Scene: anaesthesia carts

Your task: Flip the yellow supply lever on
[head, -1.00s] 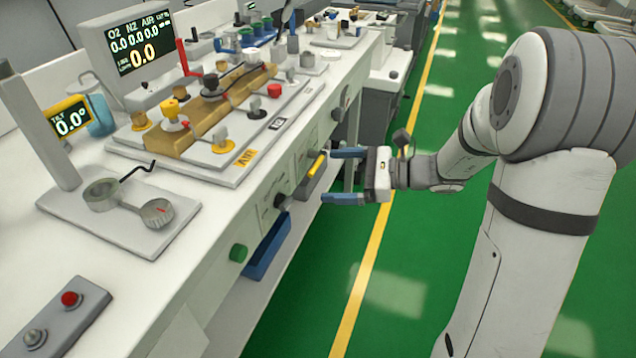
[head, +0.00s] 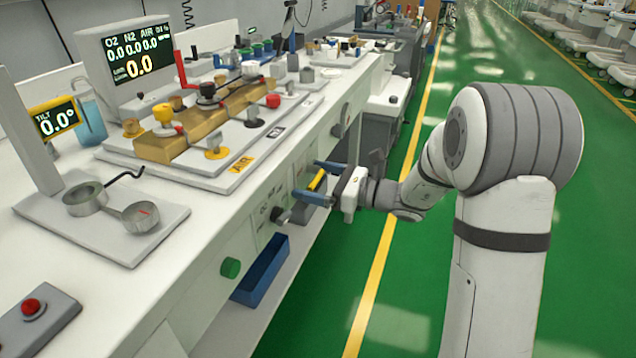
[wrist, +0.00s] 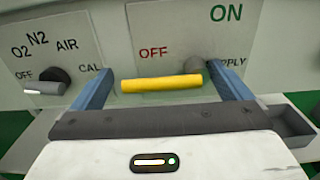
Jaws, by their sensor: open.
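The yellow supply lever (wrist: 162,83) lies level in the wrist view, pointing left from its grey pivot toward the red OFF label (wrist: 153,52). The green ON label (wrist: 226,12) is above and right of the pivot. My gripper (wrist: 160,82) is open, with one blue finger beyond each end of the lever. No clear contact shows. In the head view my gripper (head: 318,180) is at the cart's front panel, and the yellow lever (head: 317,180) shows between its fingers.
A black selector knob with a grey handle (wrist: 45,87) is left of the fingers. A blue bin (head: 262,270) hangs below the panel, and a green button (head: 231,268) is nearer. A grey tray (wrist: 290,125) is at right in the wrist view. The green floor beside the cart is open.

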